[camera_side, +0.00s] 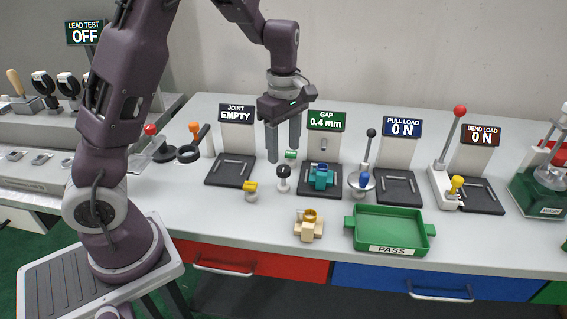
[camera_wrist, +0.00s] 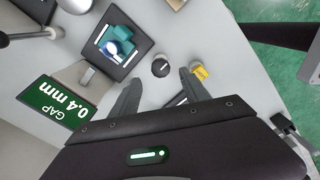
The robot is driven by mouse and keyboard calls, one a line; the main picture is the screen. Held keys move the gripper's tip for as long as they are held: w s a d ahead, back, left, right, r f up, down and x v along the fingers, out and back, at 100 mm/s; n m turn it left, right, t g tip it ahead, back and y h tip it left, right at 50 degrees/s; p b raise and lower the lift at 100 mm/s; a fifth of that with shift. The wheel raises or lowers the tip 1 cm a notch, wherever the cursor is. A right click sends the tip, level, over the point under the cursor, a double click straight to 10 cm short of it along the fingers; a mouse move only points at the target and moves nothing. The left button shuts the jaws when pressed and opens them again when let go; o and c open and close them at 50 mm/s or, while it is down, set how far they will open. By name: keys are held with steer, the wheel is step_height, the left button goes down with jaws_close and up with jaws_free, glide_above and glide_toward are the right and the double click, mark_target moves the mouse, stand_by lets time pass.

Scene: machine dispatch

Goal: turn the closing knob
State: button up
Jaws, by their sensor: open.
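A black knob with a white pointer mark (camera_side: 283,172) stands on the table just left of the gap station; I take it for the closing knob. It also shows in the wrist view (camera_wrist: 160,67), just beyond my fingertips. My gripper (camera_side: 283,154) is open and empty, fingers pointing down, above the knob and apart from it. In the wrist view the two fingers of my gripper (camera_wrist: 158,78) lie to either side below the knob. The gap station's display (camera_side: 327,121) reads 0.4 mm. A teal part (camera_side: 321,177) sits on its black plate.
A yellow piece (camera_side: 250,187) is left of the knob. A beige block with a brass ring (camera_side: 308,226) and a green PASS tray (camera_side: 352,236) lie nearer the front. A black-balled lever (camera_side: 368,146) stands right.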

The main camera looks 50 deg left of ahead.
mark_target(284, 168)
step_height(284, 168, down, 5)
steer(key=shift+f, duration=0.1)
steer(key=shift+c, duration=0.4)
jaws_close()
steer(key=shift+m, duration=0.3)
